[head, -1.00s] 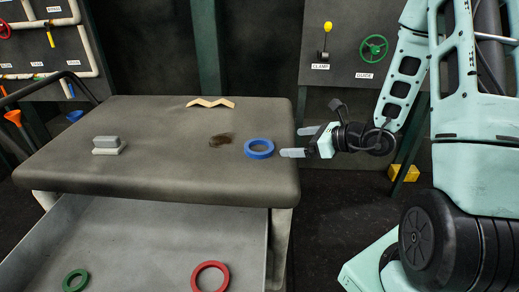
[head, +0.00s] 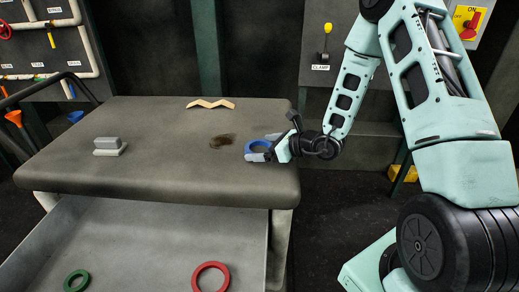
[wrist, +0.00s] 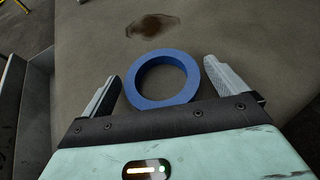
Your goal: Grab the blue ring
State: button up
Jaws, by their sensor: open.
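The blue ring (head: 257,146) lies flat near the right end of the grey padded table top. It also shows in the wrist view (wrist: 192,66), in front of my gripper. My gripper (head: 260,147) reaches in from the right, low over the table. In the wrist view its two fingers (wrist: 168,82) are spread wide, one on each side of the ring's near part. In the head view my gripper partly covers the ring.
A dark stain (head: 222,141) lies beyond the ring. A wavy tan strip (head: 211,103) and a grey block (head: 109,146) lie on the table (head: 160,178). Below, an open tray (head: 150,248) holds a green ring (head: 77,281) and a red ring (head: 211,277).

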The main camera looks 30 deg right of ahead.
jog(key=c, duration=1.1)
jog(key=shift+r, duration=0.15)
